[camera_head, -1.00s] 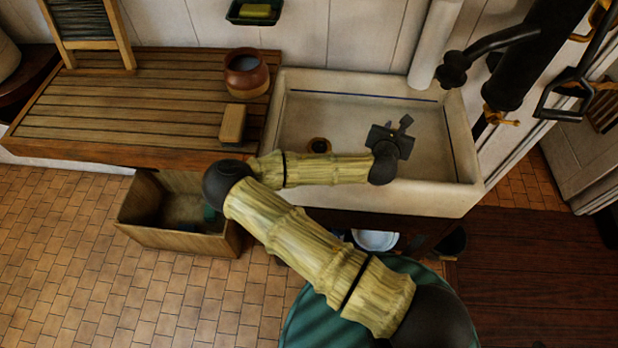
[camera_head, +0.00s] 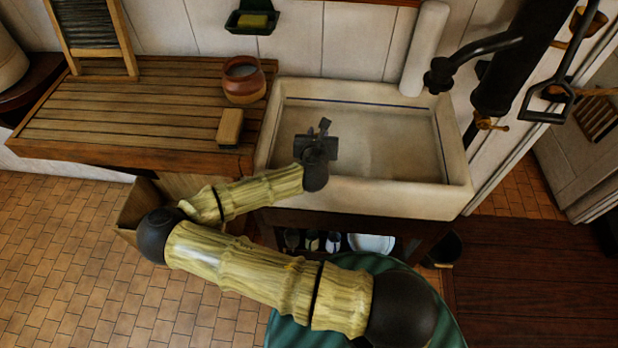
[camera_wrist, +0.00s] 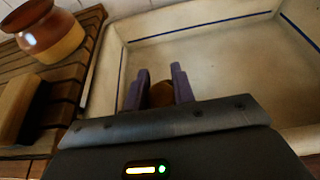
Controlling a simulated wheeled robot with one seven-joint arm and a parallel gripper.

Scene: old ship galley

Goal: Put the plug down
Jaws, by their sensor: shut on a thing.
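My gripper (camera_head: 323,130) is over the left part of the pale sink (camera_head: 395,194) in the head view. In the wrist view its two purple-grey fingers (camera_wrist: 160,78) stand on either side of a rounded brown thing, the plug (camera_wrist: 161,95), and are shut on it. Only a little of the plug shows above the gripper body. In the head view the plug cannot be made out. The gripper hides the part of the sink floor behind it, and I cannot tell the plug's height above that floor.
A slatted wooden drainboard (camera_head: 120,107) adjoins the sink's left side. On it are a brown pot (camera_head: 244,82) and a tan block (camera_head: 230,127). A dark pump spout (camera_head: 487,48) hangs at the sink's back right. The right half of the sink floor is clear.

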